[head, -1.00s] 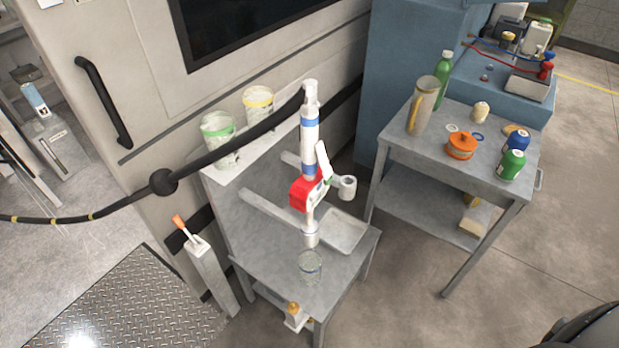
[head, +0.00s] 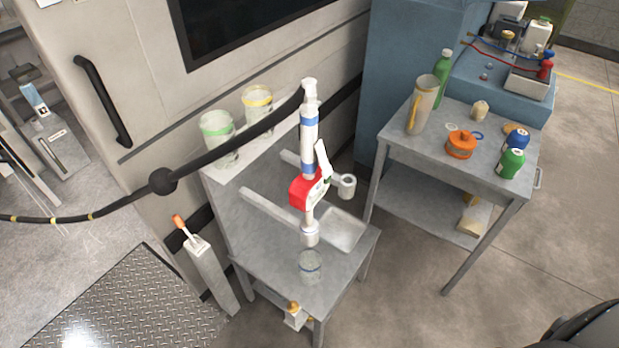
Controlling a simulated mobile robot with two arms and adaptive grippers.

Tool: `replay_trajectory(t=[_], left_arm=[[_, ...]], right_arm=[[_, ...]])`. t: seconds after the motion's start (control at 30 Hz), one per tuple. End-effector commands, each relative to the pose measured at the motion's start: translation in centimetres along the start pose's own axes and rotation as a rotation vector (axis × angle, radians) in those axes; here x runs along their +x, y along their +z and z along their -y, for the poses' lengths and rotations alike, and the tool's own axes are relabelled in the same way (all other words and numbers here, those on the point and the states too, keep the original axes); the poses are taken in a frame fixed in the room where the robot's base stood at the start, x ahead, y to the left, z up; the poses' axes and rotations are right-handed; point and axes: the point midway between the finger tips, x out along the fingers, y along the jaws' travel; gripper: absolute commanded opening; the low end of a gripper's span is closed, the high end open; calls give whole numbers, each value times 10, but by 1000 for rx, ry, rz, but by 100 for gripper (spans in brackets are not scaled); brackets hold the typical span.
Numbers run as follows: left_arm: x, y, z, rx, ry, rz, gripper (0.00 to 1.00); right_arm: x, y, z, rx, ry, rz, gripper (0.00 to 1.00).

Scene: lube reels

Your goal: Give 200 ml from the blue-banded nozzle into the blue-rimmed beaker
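The blue-banded nozzle (head: 308,140) hangs upright over the small grey table, with blue bands on its white barrel, a red body and a white tip pointing down. A black hose runs from its top to the left. A green-rimmed beaker (head: 217,140) and a yellow-rimmed beaker (head: 257,104) stand on the ledge behind. Neither of my grippers shows in the head view.
A grey post with an orange-topped item (head: 180,226) stands left of the small table. Open floor lies at the right.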

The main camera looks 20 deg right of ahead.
Motion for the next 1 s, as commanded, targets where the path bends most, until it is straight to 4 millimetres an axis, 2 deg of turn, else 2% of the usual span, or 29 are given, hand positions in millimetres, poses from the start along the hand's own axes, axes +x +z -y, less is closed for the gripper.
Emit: replay_trajectory(t=[0.03, 0.3, 1.0], left_arm=[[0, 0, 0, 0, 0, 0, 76], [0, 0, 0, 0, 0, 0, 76], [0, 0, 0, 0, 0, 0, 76]], right_arm=[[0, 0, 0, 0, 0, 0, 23], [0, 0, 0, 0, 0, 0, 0], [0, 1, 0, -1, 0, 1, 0]])
